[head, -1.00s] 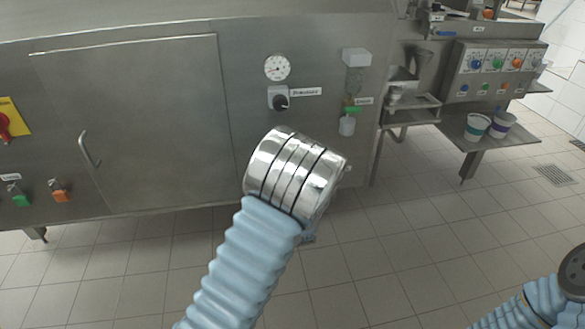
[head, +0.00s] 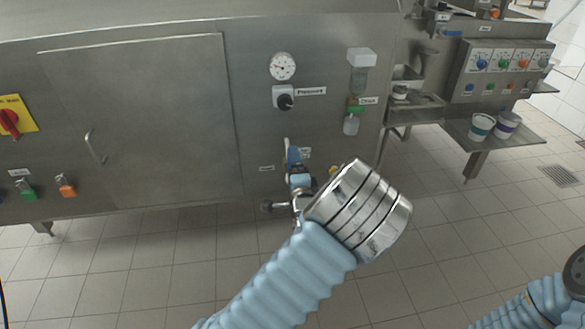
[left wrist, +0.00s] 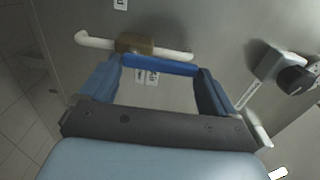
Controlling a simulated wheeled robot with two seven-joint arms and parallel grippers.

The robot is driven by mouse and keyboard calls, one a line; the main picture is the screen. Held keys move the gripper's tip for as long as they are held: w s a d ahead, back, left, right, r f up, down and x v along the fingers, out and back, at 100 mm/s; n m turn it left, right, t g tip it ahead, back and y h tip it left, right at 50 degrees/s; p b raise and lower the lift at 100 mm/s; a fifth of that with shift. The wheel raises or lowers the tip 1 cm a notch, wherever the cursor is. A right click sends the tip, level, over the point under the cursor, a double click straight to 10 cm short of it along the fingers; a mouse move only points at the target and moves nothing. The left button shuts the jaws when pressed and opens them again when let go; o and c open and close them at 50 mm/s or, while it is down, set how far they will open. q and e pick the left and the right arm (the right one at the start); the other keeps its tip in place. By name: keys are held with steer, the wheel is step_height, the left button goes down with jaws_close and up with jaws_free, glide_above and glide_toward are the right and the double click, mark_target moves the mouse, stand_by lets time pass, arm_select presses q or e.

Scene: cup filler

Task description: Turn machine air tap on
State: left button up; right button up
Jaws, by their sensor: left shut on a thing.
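The machine air tap is on the front of the steel machine. In the left wrist view it has a pale pipe (left wrist: 88,40), a brass valve body (left wrist: 134,44) and a blue handle (left wrist: 160,65) lying roughly along the pipe. In the head view my left gripper (head: 296,170) is partly hidden by the wrist. My right gripper is out of view.
Above the tap are a pressure knob (head: 284,100) and a gauge (head: 282,66). A red main switch (head: 10,121) and green and orange switches are at left. Cups (head: 481,127) stand on a shelf at right. The tiled floor in front is clear.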

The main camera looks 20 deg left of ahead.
arm_select(q)
steer(key=shift+d, duration=0.1)
stand_by(0.3)
steer(key=o, duration=1.2)
steer(key=v, duration=1.3)
steer(key=shift+s+d+b, duration=0.25)
steer(key=shift+s+b, duration=0.05)
steer(key=shift+f, duration=0.1)
